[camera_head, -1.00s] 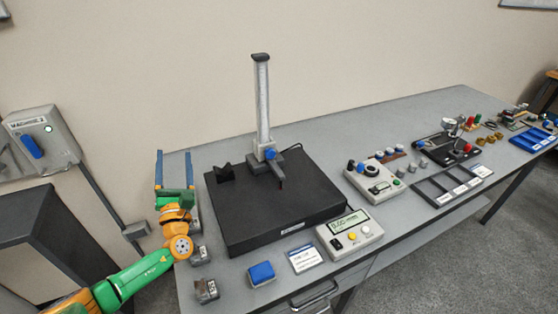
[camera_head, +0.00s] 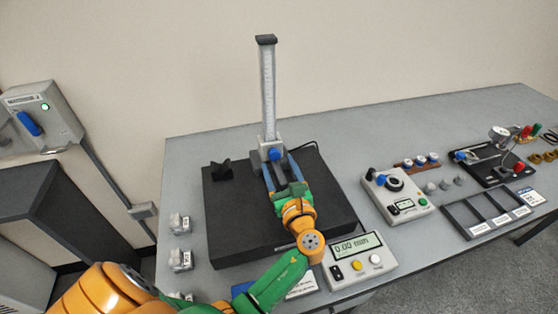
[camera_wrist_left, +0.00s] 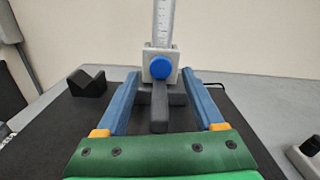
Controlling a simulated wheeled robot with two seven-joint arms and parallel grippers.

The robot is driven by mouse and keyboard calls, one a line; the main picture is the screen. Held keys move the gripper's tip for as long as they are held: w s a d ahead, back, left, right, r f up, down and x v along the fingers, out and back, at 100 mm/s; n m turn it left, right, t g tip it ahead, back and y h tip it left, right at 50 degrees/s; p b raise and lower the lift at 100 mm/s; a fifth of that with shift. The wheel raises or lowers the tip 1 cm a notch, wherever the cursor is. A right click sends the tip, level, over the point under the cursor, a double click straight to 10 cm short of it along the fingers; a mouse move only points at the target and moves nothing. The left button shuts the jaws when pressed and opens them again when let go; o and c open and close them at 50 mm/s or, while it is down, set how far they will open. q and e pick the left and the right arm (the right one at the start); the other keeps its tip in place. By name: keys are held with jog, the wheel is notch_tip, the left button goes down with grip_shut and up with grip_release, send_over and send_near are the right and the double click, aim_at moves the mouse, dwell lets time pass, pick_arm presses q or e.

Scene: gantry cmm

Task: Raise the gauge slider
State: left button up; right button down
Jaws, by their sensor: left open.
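The height gauge has a tall scaled column (camera_head: 267,95) standing upright on the black plate (camera_head: 230,235). Its grey slider (camera_head: 256,157) with a round blue knob (camera_head: 274,154) is low on the column, near the gauge's base. My left gripper (camera_head: 279,161) is open, its two blue fingers pointing at the slider from the front. In the left wrist view the slider's blue knob (camera_wrist_left: 161,67) lies between the left gripper's fingertips (camera_wrist_left: 160,75), and a dark bar (camera_wrist_left: 160,108) extends from below it between the fingers. I cannot tell whether a finger touches the slider. My right gripper is out of view.
A readout box (camera_head: 358,258) showing 0.00 mm stands at the plate's front right. A black V-block (camera_head: 221,170) sits on the plate, left of the gauge. A control box (camera_head: 397,194) and a tray (camera_head: 487,214) lie to the right. Small blocks (camera_head: 180,260) line the left edge.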

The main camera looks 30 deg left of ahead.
pick_arm(q)
jog(key=shift+x, duration=1.2)
jog(key=shift+w+f, duration=0.1)
jog(key=shift+w, duration=0.15)
jog(key=shift+s, duration=0.15)
grip_shut()
